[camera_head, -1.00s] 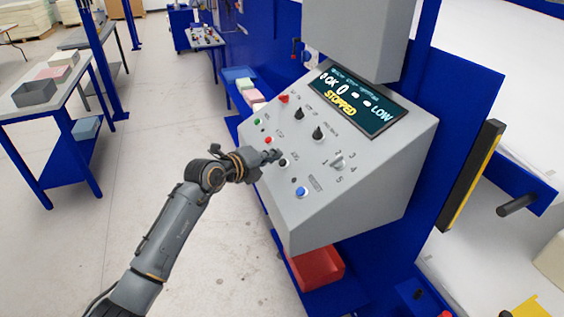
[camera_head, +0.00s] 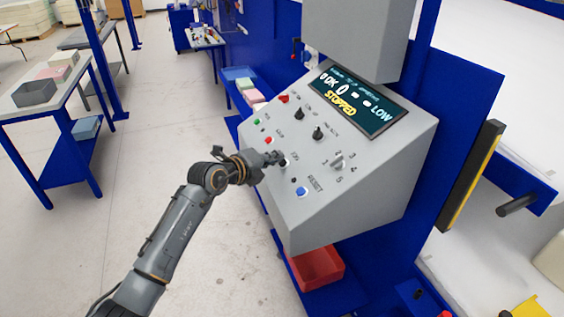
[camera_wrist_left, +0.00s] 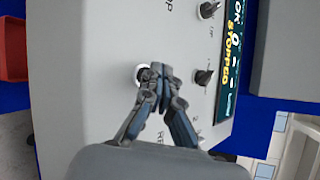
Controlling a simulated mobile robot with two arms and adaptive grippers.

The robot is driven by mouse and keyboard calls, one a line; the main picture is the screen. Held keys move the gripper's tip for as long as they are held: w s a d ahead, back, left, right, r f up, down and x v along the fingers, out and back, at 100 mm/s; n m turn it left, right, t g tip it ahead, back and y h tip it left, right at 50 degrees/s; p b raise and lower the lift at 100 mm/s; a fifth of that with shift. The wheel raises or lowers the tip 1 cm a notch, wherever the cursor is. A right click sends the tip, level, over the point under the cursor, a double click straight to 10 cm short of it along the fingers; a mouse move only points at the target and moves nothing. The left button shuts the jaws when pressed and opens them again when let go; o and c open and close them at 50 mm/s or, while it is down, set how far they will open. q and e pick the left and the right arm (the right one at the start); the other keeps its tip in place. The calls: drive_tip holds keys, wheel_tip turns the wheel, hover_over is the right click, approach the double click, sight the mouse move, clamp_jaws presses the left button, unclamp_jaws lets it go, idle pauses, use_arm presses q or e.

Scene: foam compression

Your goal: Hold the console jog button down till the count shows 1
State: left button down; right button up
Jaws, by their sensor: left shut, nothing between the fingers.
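The grey console (camera_head: 345,205) has a sloped face with buttons, knobs and a display (camera_head: 357,101). The display shows 0 OK, 0, dashes, LOW and STOPPED. My left gripper (camera_head: 281,160) is shut and empty, with its fingertips over the jog button (camera_head: 286,163), which they partly cover. In the left wrist view the closed fingertips (camera_wrist_left: 160,70) overlap the right side of the pale-ringed jog button (camera_wrist_left: 141,74). I cannot tell whether they touch or press it. My right gripper is not in view.
Near the jog button are a red button (camera_head: 268,140), a green button (camera_head: 256,122), a blue reset button (camera_head: 301,191) and black knobs (camera_head: 318,133). A red bin (camera_head: 318,268) sits below the console. The floor to the left is open.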

use_arm(q)
drive_tip(key=shift+d+f, duration=0.2)
drive_tip(key=shift+f, duration=0.3)
idle(0.4)
idle(1.2)
drive_tip(key=shift+r, duration=0.1)
idle(2.3)
drive_tip(key=shift+s+a+r+p, duration=0.1)
drive_tip(key=shift+a+r+p, duration=0.35)
drive_tip(key=shift+r+p, duration=0.4)
drive_tip(key=shift+a+r+p, duration=0.25)
drive_tip(key=shift+r+p, duration=0.3)
drive_tip(key=shift+p, duration=0.25)
drive_tip(key=a+r+p, duration=0.2)
drive_tip(key=r+p, duration=0.1)
drive_tip(key=shift+s, duration=0.35)
